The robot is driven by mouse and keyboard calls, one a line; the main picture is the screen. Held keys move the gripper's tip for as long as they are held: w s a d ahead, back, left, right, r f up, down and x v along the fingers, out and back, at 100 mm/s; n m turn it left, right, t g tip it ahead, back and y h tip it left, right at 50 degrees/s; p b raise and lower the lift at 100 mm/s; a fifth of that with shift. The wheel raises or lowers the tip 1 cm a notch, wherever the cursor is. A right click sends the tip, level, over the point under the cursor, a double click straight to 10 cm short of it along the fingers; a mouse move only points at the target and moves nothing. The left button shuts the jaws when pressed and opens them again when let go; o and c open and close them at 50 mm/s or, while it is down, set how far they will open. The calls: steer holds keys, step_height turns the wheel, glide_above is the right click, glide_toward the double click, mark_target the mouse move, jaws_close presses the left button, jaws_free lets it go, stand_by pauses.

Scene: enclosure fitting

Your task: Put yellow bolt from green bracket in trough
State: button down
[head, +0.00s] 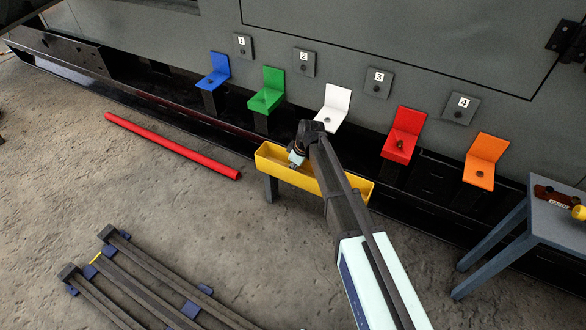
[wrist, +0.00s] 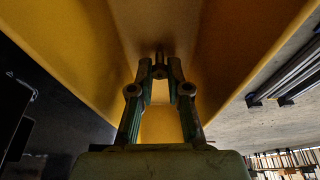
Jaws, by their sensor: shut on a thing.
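The yellow trough (head: 345,186) stands on legs below the row of brackets. My gripper (head: 294,160) is down at the left part of the trough. In the wrist view, my gripper (wrist: 160,68) points into the trough, with its yellow walls (wrist: 235,50) on both sides. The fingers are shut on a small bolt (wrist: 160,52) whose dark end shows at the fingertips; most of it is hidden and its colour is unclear. The green bracket (head: 273,78) shows a dark hole in its shelf and no bolt on it.
Blue (head: 220,65), white (head: 338,98), red (head: 411,122) and orange (head: 492,147) brackets line the wall. The red one carries a brownish bolt (head: 400,144). A small table (head: 545,222) stands at the right. A red bar (head: 170,145) lies on the floor.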

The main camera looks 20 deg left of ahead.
steer(key=shift+f, duration=0.15)
steer(key=c, duration=1.4)
jaws_free()
steer(key=p+v, duration=0.5)
steer(key=v, duration=0.7)
